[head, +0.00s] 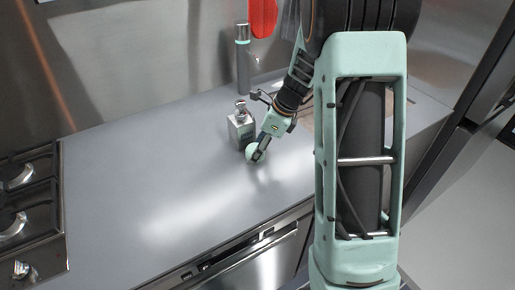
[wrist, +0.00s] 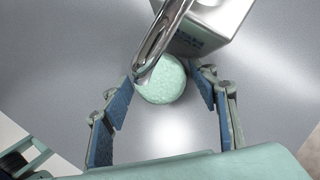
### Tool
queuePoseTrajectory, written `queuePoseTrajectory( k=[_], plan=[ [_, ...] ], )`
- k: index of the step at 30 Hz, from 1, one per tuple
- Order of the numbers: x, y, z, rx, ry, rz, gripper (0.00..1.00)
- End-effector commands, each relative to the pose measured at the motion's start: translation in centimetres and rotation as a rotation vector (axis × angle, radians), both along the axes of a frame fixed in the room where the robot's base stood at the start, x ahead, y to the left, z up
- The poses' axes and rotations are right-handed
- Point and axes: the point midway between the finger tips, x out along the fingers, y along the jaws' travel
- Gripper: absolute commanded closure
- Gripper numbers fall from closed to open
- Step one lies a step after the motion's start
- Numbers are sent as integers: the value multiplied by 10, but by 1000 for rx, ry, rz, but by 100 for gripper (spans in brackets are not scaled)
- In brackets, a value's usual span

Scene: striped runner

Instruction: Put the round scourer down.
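The round scourer (wrist: 160,83) is a pale green ball-like piece. In the wrist view it sits between the fingertips of my gripper (wrist: 161,82), with a blue pad close against each side. In the head view the scourer (head: 253,153) shows beside my dark finger, low over the grey counter (head: 150,190). My gripper (head: 261,149) points down and to the left there. I cannot tell whether the scourer touches the counter. A metal nozzle covers part of its upper left in the wrist view.
A silver soap dispenser (head: 241,128) stands right behind the scourer, its spout (wrist: 160,42) very close to my fingers. A tall grey bottle (head: 243,62) stands by the back wall. The hob (head: 25,205) is far left. The counter to the left and front is clear.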

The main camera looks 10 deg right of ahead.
Motion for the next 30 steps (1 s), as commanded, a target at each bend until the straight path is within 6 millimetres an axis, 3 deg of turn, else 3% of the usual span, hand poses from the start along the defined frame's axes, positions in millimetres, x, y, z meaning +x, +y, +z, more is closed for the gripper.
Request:
queuePoseTrajectory(
  k=[8,13,24,30],
  plan=[
    [0,0,0,0,0,0,39],
    [-1,-3,11,0,-2,0,39],
    [-14,-29,81,-1,-3,0,39],
    [-19,-39,107,-1,-2,0,39]
  ],
)
